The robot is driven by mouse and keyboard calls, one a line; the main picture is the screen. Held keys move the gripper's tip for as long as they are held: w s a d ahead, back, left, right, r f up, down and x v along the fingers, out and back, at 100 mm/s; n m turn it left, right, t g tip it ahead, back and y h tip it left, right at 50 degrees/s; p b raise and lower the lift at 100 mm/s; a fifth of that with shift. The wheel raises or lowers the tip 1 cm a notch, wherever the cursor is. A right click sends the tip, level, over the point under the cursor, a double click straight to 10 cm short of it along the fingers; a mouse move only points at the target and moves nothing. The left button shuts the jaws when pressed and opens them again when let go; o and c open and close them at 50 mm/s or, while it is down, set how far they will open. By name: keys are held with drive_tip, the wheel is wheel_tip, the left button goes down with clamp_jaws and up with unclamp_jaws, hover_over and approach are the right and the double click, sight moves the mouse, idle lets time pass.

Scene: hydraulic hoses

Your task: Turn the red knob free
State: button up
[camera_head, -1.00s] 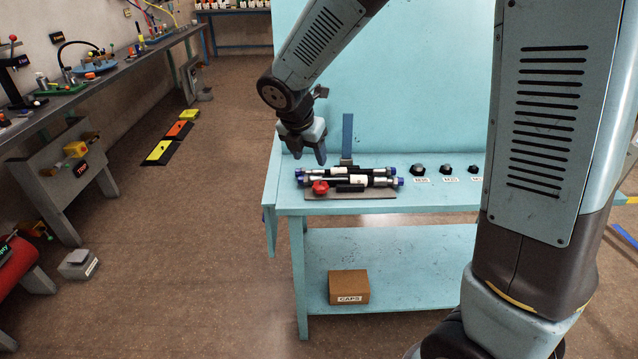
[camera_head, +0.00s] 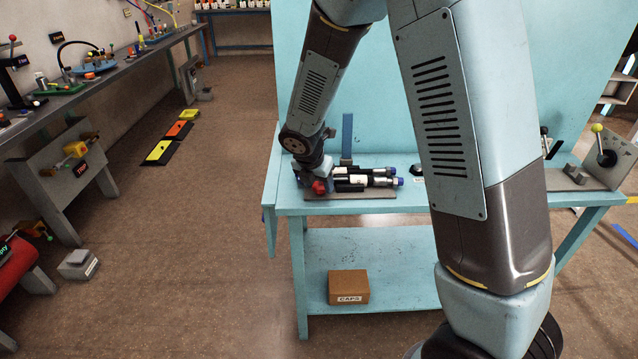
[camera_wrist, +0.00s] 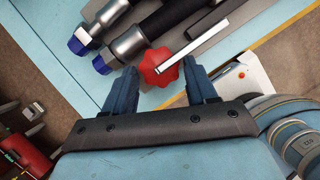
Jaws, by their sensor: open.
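The red knob (camera_head: 319,187) is a lobed knob at the front left of the hose fixture on the light-blue bench. In the wrist view the red knob (camera_wrist: 159,67) lies between the tips of my gripper (camera_wrist: 157,88), with a gap visible on each side. My gripper (camera_head: 316,176) is open and reaches down over the knob in the head view. Two black hoses (camera_wrist: 165,28) with metal fittings and blue end caps (camera_wrist: 83,38) lie beside the knob. A flat metal bar (camera_wrist: 207,36) runs close to it. My gripper hides the hoses' left ends in the head view.
A grey base plate (camera_head: 375,191) lies under the hoses. A blue upright post (camera_head: 347,135) stands behind them, before the bench's tall back panel (camera_head: 385,110). A cardboard box (camera_head: 349,286) sits on the lower shelf. A lever with a yellow-green ball (camera_head: 597,128) stands at the bench's right.

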drive_tip(key=shift+f, duration=0.1)
drive_tip(key=shift+d, duration=0.1)
clamp_jaws()
idle(0.5)
